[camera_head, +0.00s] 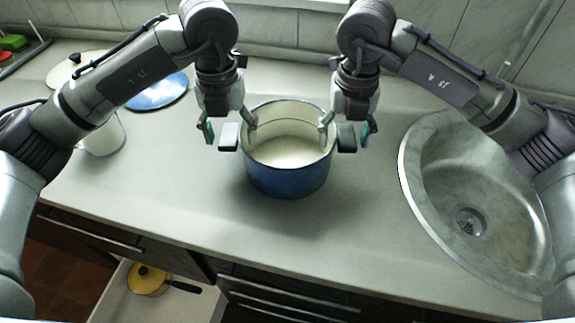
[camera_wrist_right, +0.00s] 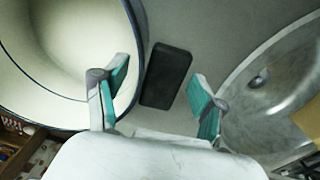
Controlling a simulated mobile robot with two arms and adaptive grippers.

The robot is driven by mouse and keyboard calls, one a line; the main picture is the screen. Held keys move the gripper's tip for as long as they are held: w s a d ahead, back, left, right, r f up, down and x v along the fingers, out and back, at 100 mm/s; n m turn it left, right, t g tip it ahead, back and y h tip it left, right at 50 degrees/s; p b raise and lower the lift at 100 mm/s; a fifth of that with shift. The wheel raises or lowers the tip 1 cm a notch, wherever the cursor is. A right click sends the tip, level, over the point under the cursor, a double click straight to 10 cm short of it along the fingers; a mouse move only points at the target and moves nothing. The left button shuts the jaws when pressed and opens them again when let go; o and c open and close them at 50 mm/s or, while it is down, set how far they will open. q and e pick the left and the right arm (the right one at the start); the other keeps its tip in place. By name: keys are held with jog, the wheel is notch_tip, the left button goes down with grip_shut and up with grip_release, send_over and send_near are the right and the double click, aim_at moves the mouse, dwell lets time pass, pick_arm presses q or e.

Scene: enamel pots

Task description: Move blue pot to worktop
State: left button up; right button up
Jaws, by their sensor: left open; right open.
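The blue pot (camera_head: 287,180) stands upright on the grey worktop (camera_head: 350,225), in the middle of the head view. Its inside is cream and looks empty. It has a dark handle on the left (camera_head: 229,137) and one on the right (camera_head: 347,138). My left gripper (camera_head: 228,126) is open, with its fingers either side of the left handle. My right gripper (camera_head: 347,124) is open around the right handle. In the right wrist view the black handle (camera_wrist_right: 166,75) lies between the open fingers, apart from both, with one finger over the pot's rim (camera_wrist_right: 60,95).
A round sink (camera_head: 475,205) is at the right. A blue lid (camera_head: 158,92), a pale lid (camera_head: 72,70) and a white pot (camera_head: 104,140) are at the left, partly behind my left arm. A yellow pot (camera_head: 147,281) sits in an open drawer (camera_head: 185,305) below. The worktop before the blue pot is clear.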

jog(key=shift+r, duration=0.1)
pick_arm(q)
notch_tip(320, 180, up, 11)
pick_arm(e)
notch_tip(320, 180, up, 12)
dwell(0.5)
jog(key=shift+a, duration=0.1)
